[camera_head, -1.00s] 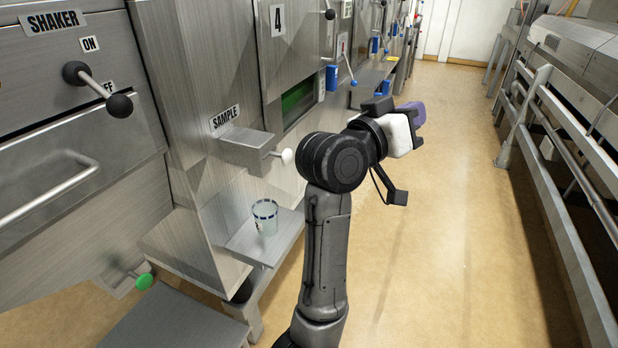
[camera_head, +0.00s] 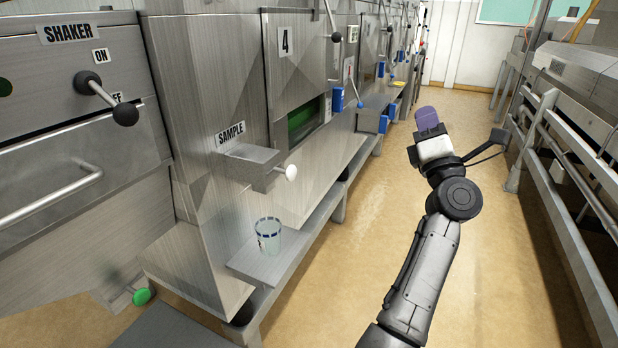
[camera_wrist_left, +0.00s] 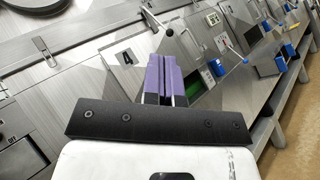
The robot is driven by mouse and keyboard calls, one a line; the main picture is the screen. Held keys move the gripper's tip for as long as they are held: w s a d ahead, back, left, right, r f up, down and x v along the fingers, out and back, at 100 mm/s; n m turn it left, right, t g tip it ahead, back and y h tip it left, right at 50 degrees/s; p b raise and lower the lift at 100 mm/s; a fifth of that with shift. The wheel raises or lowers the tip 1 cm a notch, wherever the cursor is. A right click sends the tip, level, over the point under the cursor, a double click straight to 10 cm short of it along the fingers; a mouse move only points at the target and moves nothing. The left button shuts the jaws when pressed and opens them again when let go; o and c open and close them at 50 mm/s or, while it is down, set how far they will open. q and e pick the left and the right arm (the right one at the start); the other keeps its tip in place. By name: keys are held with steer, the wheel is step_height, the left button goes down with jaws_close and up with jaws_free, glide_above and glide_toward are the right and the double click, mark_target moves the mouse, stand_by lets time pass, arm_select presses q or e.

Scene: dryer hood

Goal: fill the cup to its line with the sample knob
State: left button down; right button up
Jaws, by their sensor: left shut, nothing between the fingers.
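The sample knob (camera_head: 291,172) is a white ball on the front of the metal sample box (camera_head: 247,165), under the SAMPLE label. The cup (camera_head: 269,237) is clear with blue marks around its upper part. It stands upright on a metal ledge (camera_head: 250,262) below the box; I cannot tell its fill level. My left gripper (camera_head: 428,119) has purple fingers, is shut and empty, and hangs over the aisle, well to the right of the knob and cup. Its shut fingers also show in the left wrist view (camera_wrist_left: 166,82). My right gripper is not in view.
The shaker panel (camera_head: 65,65) with a black-ball lever (camera_head: 125,113) and a drawer handle is at left. A green knob (camera_head: 141,296) sits low at left. Blue-handled levers line the machines further back. A metal railing (camera_head: 570,165) bounds the aisle at right; the aisle floor is clear.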

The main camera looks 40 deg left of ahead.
arm_select(q)
steer(key=s+a+f+n+g, duration=0.2)
steer(key=s+f+n+g, duration=0.3)
steer(key=n+g, duration=0.6)
steer(key=s+a+f+n+g, duration=0.2)
steer(key=s+f+n+g, duration=0.4)
steer(key=n+g, duration=0.5)
steer(key=shift+a+f, duration=0.2)
steer(key=shift+f, duration=0.6)
steer(key=shift+s, duration=0.1)
steer(key=b, duration=0.6)
glide_toward(293, 174)
steer(key=x, duration=0.5)
steer(key=shift+a+f, duration=0.1)
steer(key=shift+a, duration=0.3)
steer(key=shift+x, duration=0.85)
